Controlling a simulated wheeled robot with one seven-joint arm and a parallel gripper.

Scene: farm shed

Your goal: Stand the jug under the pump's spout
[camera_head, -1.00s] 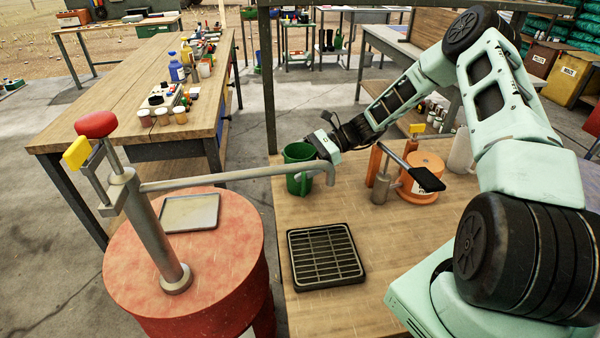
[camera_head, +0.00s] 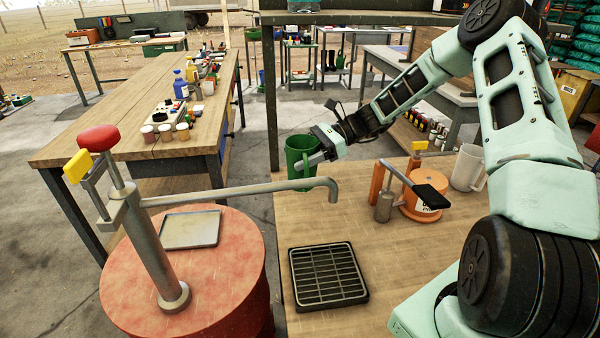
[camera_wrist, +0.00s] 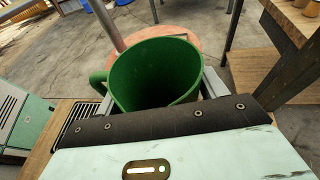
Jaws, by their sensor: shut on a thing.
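A green jug (camera_head: 296,150) is held upright, or nearly so, by my gripper (camera_head: 312,160) near the far left corner of the wooden table. In the wrist view the jug (camera_wrist: 150,68) sits between the two jaws (camera_wrist: 160,92), mouth towards the camera, its handle at the left; no contents show. The hand-pump (camera_head: 145,240) stands on a red drum (camera_head: 235,265). Its long grey spout (camera_head: 240,193) reaches right and bends down at the tip, just below and right of the jug in the picture. A black grate (camera_head: 328,275) lies on the table, nearer than the spout tip; nothing stands on it.
An orange pump-like device (camera_head: 415,195) with a black lever stands right of the spout. A pale jug (camera_head: 468,168) stands behind it. A shallow tray (camera_head: 190,229) lies on the drum. The tabletop (camera_head: 390,245) around the grate is clear.

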